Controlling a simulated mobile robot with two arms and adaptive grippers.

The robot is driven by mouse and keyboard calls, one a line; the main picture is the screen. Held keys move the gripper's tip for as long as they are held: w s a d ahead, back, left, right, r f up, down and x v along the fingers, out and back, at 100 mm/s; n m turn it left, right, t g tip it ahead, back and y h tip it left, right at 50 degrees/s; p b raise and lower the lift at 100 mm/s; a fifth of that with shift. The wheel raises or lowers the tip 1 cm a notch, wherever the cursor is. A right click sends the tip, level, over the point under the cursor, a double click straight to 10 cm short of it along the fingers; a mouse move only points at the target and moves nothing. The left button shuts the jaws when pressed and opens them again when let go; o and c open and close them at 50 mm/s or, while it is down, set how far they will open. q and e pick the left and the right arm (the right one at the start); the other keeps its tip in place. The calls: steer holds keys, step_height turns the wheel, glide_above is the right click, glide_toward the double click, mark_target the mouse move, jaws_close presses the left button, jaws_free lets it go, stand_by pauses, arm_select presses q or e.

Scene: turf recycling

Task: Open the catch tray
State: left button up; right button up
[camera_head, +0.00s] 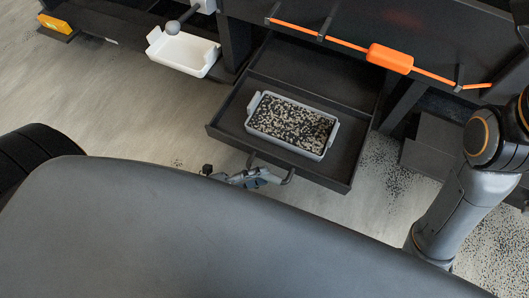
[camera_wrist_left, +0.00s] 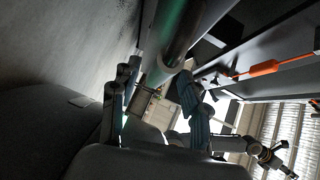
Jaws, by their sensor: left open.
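The catch tray (camera_head: 222,122) is a dark drawer pulled well out from under the dark bench. A grey bin (camera_head: 331,139) full of black and pale granules sits in it. The tray's front carries a dark bar handle (camera_head: 288,179). My left gripper (camera_head: 250,178) is at this handle, partly hidden by my own body in the head view. In the left wrist view the open fingers (camera_wrist_left: 152,98) stand either side of a thick bar close to the camera. I cannot tell whether they touch it. My right arm shows at the right, but its gripper is not in view.
A white empty bin (camera_head: 183,52) is at the upper left, with a grey round knob above it. An orange bar with an orange block (camera_head: 390,58) runs across the bench above the tray. A yellow box (camera_head: 55,24) is far left.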

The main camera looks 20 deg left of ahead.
arm_select(q)
steer(key=v, duration=1)
steer(key=shift+w, duration=0.1)
